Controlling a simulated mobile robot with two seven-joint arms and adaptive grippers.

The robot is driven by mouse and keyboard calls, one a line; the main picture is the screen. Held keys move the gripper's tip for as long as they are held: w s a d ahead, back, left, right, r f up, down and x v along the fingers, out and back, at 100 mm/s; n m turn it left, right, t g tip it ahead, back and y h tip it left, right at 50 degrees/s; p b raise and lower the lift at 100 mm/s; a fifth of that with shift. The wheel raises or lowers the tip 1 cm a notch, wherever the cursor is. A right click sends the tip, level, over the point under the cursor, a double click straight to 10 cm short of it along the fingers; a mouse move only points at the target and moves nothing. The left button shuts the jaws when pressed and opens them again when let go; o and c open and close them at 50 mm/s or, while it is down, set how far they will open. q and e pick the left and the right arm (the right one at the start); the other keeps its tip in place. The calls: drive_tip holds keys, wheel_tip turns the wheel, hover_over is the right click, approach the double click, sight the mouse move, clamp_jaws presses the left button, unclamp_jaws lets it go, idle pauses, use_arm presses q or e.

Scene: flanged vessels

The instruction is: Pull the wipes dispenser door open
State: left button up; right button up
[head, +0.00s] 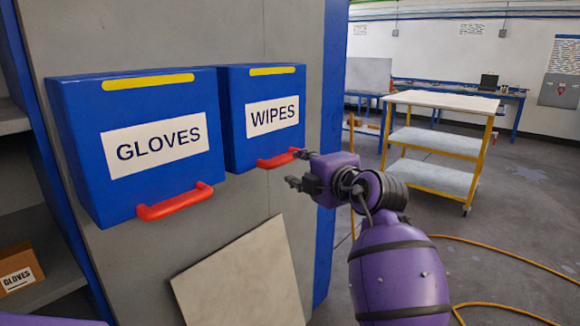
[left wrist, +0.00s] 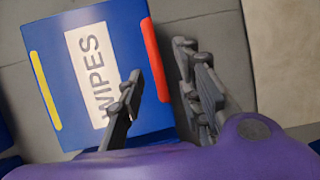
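The wipes dispenser (head: 262,85) is a blue box with a white WIPES label and a yellow strip, mounted on a grey panel. Its door looks closed. Its red handle (head: 278,160) runs along the lower front edge. My left gripper (head: 296,169) is open at the handle's right end, one finger above the other; the upper fingertip overlaps that end in the picture. In the left wrist view the red handle (left wrist: 155,58) shows between the spread fingers (left wrist: 160,68); whether they touch it I cannot tell. My right gripper is not in view.
A similar blue gloves dispenser (head: 150,110) with a red handle (head: 174,202) hangs just left. A pale board (head: 245,275) leans below. A yellow-framed cart (head: 440,140) stands behind at right. An orange hose (head: 500,262) lies on open floor. A gloves carton (head: 20,268) sits on a shelf.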

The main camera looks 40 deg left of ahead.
sight(290, 160)
use_arm(q)
drive_tip(key=shift+n, duration=0.4)
drive_tip(key=x, duration=0.2)
drive_tip(key=p+x, duration=0.1)
drive_tip(key=x, duration=0.1)
drive_tip(key=r+x, duration=0.1)
drive_tip(key=x, duration=0.1)
drive_tip(key=shift+w+a+f+p, duration=0.1)
drive_tip(key=shift+a+p, duration=0.25)
drive_tip(key=shift+w+a+f, duration=0.1)
drive_tip(key=shift+w+a, duration=0.05)
drive_tip(key=shift+a, duration=0.1)
drive_tip(key=shift+a+f, duration=0.1)
drive_tip(key=shift+a, duration=0.05)
clamp_jaws()
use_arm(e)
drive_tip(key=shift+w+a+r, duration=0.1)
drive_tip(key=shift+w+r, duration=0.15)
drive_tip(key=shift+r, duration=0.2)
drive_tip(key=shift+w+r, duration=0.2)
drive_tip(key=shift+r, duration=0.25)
